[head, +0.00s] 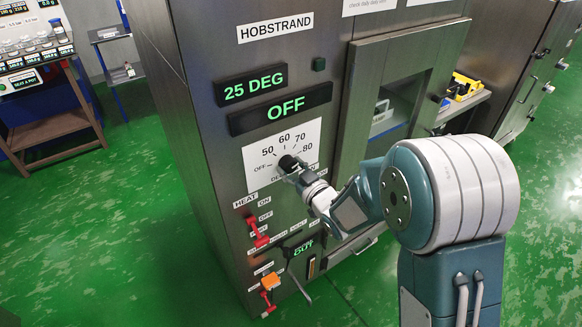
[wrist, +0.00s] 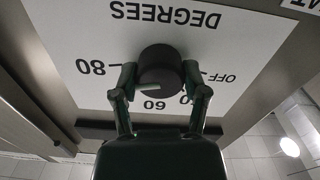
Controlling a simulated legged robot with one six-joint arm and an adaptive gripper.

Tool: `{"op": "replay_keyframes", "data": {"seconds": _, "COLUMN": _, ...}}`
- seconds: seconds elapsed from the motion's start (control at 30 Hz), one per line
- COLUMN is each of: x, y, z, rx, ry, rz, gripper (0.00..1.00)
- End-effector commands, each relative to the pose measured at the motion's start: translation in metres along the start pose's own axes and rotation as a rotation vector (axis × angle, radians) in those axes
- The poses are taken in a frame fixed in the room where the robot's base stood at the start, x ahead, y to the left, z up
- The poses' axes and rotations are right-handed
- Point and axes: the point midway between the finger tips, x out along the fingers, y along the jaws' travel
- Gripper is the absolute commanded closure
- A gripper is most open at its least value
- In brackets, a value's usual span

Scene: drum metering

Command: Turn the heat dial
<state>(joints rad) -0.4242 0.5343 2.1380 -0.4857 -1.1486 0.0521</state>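The heat dial (head: 288,162) is a round black knob on a white scale plate (head: 268,179), marked OFF and 50 to 80, on the steel cabinet. My gripper (head: 287,168) is at the dial. In the wrist view the dial (wrist: 160,70) sits between my two fingers (wrist: 159,75), one close against each side. They look closed on it, though contact is hard to make out. A pale line on the knob's face points down and left in that upside-down view, between 60 and 80. The upper display (head: 251,86) reads 25 DEG and the lower display (head: 281,109) reads OFF.
A red heat switch (head: 257,232) and an orange-red control (head: 269,283) are below the dial. A recessed door (head: 395,90) is to its right. A scale bench (head: 45,110) stands at the far left. Green floor (head: 130,230) is open left of the cabinet.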

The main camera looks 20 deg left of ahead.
Motion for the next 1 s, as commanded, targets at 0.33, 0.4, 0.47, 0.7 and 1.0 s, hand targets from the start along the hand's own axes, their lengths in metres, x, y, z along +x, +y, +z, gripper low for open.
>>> {"op": "replay_keyframes", "data": {"seconds": 0.33, "x": 0.0010, "y": -0.0001, "z": -0.0003, "rx": 0.085, "ry": 0.002, "rz": 0.000, "gripper": 0.90}}
{"op": "replay_keyframes", "data": {"seconds": 0.4, "x": 0.0010, "y": -0.0001, "z": -0.0004, "rx": 0.090, "ry": 0.002, "rz": 0.000, "gripper": 0.90}}
{"op": "replay_keyframes", "data": {"seconds": 0.47, "x": 0.0011, "y": 0.0000, "z": -0.0004, "rx": 0.089, "ry": 0.002, "rz": 0.000, "gripper": 0.90}}
{"op": "replay_keyframes", "data": {"seconds": 0.7, "x": 0.0009, "y": 0.0000, "z": -0.0004, "rx": 0.089, "ry": 0.002, "rz": 0.000, "gripper": 0.08}}
{"op": "replay_keyframes", "data": {"seconds": 1.0, "x": 0.0001, "y": 0.0002, "z": -0.0006, "rx": 0.089, "ry": 0.002, "rz": 0.000, "gripper": 0.08}}
